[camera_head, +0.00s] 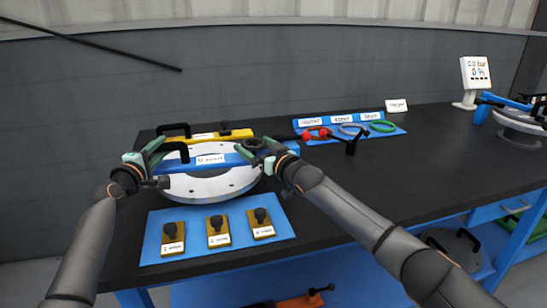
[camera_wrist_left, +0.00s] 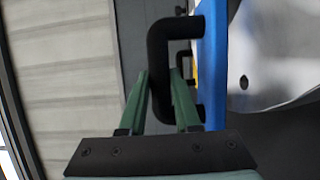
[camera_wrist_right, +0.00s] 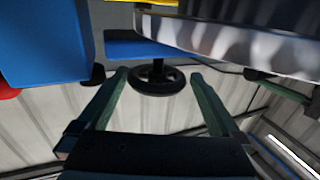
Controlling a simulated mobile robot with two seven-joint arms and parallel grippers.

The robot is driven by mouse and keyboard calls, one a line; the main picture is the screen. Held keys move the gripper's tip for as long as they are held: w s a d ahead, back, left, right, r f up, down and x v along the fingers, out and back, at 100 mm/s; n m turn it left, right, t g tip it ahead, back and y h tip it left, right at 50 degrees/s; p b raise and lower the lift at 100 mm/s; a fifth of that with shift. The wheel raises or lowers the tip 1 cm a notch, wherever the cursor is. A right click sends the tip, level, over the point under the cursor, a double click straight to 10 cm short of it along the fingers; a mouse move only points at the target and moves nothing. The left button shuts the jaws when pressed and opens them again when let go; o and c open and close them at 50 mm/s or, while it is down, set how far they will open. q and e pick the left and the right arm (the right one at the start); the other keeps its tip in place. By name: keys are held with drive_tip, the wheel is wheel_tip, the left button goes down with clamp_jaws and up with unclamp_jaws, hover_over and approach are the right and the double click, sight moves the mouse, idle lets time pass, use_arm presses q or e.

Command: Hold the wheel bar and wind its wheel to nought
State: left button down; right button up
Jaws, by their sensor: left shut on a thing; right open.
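The blue wheel bar (camera_head: 232,159), with a white label, lies across the round pale flanged disc (camera_head: 215,184) in the head view. My left gripper (camera_head: 148,160) is shut on the black handle at the bar's left end; the left wrist view shows the handle (camera_wrist_left: 160,75) between its green fingers. The small black wheel (camera_head: 254,144) is at the bar's right end. My right gripper (camera_head: 270,152) is open beside it. In the right wrist view the wheel (camera_wrist_right: 158,82) on its stem appears between the open fingertips; I cannot tell any contact. The wheel's reading is not legible.
A yellow bar (camera_head: 205,137) lies behind the blue one. A blue mat (camera_head: 190,255) with several knobbed yellow blocks is in front. Rings and red-ended tools lie on a blue board (camera_head: 385,130) to the right. A gauge display (camera_head: 475,72) stands farther right. The tabletop right of centre is clear.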

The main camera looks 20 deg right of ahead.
drive_tip(key=v, duration=1)
drive_tip(key=shift+s, duration=0.3)
drive_tip(key=shift+d+r, duration=0.1)
drive_tip(key=shift+d, duration=0.1)
